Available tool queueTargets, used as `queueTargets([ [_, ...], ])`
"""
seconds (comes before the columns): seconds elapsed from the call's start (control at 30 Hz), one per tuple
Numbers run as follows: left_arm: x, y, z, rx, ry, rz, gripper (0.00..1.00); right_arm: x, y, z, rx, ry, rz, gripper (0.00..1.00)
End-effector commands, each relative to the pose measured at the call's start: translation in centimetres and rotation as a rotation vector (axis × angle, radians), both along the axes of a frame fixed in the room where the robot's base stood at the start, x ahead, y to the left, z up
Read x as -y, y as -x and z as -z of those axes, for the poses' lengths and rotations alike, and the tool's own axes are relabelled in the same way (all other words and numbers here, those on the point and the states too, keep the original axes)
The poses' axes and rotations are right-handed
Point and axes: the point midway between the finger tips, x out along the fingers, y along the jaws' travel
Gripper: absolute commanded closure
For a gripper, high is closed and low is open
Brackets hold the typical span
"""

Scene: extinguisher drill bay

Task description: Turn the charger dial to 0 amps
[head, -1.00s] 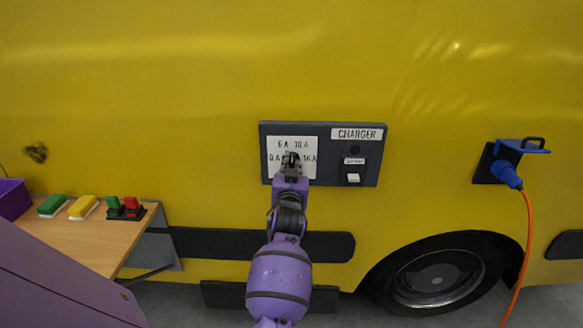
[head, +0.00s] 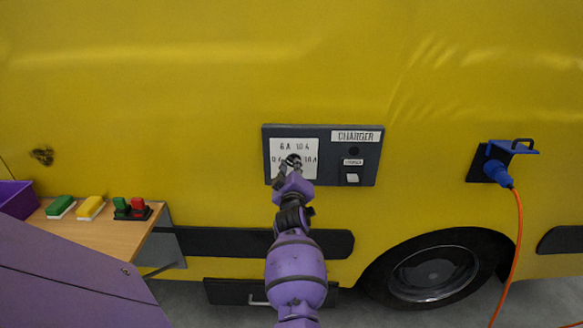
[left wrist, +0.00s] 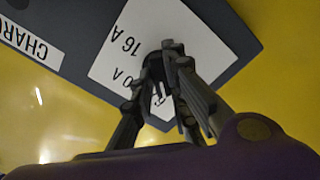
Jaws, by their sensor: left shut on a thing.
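The charger panel (head: 365,178) is a dark plate on the yellow vehicle side, labelled CHARGER. Its white dial plate (head: 307,144) carries amp marks; 6 A and 10 A are along the top, 16 A at the right, and the lower left mark is partly covered. The dark dial (left wrist: 155,68) is mostly hidden between my fingers, so its pointing direction cannot be read. My left gripper (head: 291,164) is shut on the dial, with the wrist tilted. The left wrist view shows its fingers (left wrist: 168,66) around it. My right gripper is not in view.
A white rocker switch (head: 352,178) sits right of the dial plate. A blue plug (head: 497,172) with an orange cable is in a socket farther right. A wooden table (head: 95,238) at left holds green, yellow and red items and a purple bin (head: 17,199).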

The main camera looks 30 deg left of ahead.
Motion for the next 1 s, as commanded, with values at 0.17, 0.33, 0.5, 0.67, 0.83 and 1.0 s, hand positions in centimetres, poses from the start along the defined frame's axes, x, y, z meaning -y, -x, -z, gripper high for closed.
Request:
queueTargets([
  [0.17,0.1,0.0,-0.4,0.091,0.146,0.001,1.0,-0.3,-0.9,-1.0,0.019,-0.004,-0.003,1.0],
  [0.33,0.1,0.0,-0.3,0.172,0.278,0.001,1.0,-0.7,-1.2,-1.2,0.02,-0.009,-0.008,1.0],
  [0.5,0.1,-0.1,-0.2,0.244,0.398,0.002,1.0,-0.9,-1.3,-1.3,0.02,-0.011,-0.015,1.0],
  [0.67,0.1,0.0,-0.1,0.298,0.487,0.001,1.0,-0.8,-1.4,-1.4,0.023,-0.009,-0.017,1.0],
  [0.83,0.1,0.0,-0.1,0.339,0.554,0.001,1.0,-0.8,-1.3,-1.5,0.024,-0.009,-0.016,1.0],
  [1.0,0.1,0.0,0.0,0.362,0.592,0.001,1.0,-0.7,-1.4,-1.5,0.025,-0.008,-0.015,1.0],
])
